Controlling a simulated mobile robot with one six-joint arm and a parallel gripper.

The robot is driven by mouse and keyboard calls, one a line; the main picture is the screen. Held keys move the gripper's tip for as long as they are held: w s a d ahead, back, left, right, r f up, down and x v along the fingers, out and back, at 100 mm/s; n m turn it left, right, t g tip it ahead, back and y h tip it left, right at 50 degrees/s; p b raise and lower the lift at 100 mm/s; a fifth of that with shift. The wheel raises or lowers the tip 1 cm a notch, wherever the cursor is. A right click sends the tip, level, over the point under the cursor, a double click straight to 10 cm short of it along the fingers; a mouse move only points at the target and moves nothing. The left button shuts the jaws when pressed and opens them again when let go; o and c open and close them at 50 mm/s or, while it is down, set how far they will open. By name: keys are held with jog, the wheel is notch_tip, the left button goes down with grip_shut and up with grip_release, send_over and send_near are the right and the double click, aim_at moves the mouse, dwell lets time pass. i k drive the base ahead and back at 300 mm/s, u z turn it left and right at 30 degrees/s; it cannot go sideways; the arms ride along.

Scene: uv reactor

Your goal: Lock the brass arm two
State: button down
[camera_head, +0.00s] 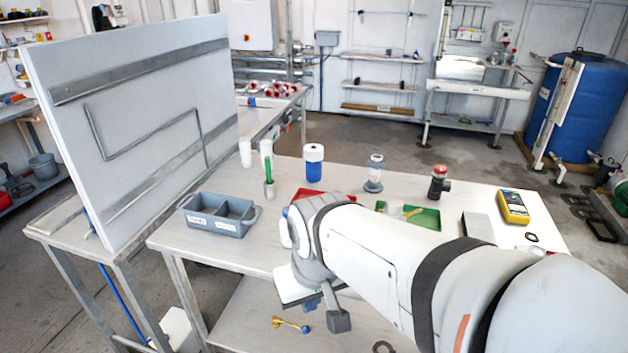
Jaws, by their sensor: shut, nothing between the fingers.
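A small brass piece with a blue end (290,325) lies low in the view, at the level of the shelf under the table. Another small yellowish brass-coloured piece (412,212) is at the green tray (430,218). I cannot tell which of them, if either, is brass arm two. My gripper (325,308) hangs below my wrist at the table's front edge, to the right of and above the brass piece in the picture. It is shut and empty; its fingertips are hard to make out. My arm hides part of the table top.
A grey two-part bin (213,228) stands on the table's left. A red tray (309,196), blue-filled bottle (314,168), glass-like vessel (374,180), red-topped fitting (439,182) and yellow meter (513,207) stand behind my arm. A large upright panel (150,110) is at left.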

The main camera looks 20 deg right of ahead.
aim_at(416, 211)
jog(key=z, duration=1.5)
jog(key=k, duration=1)
jog(key=u, duration=0.15)
jog(key=i, duration=1.5)
jog(key=u, duration=0.05)
